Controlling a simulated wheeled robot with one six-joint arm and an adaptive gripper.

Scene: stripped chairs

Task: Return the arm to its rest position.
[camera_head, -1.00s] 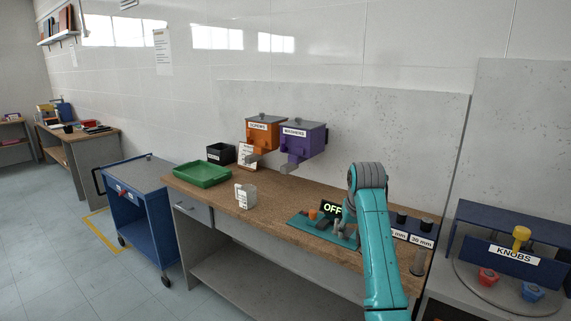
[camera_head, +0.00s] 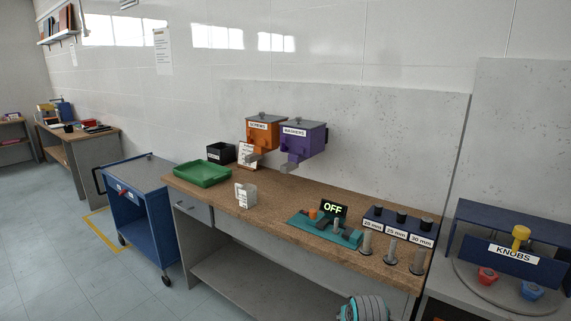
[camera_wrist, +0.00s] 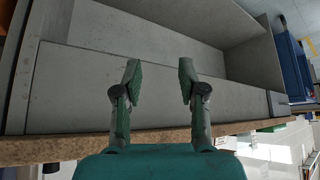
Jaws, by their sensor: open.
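My gripper (camera_wrist: 160,82) shows in the wrist view with its two green-grey fingers apart and nothing between them. Beyond the fingers is the grey underside and shelf space of the workbench (camera_wrist: 90,85), with its brown top edge (camera_wrist: 60,148) across the lower part of that view. In the head view only a rounded teal and grey part of my arm (camera_head: 364,308) shows at the bottom edge, in front of the bench. My gripper is not visible in the head view.
The workbench (camera_head: 275,203) carries a green tray (camera_head: 203,174), a white container (camera_head: 246,195), a teal fixture (camera_head: 325,229) with an OFF sign, and a labelled rack of pegs (camera_head: 398,222). A blue cart (camera_head: 140,205) stands left; a KNOBS stand (camera_head: 510,250) is right.

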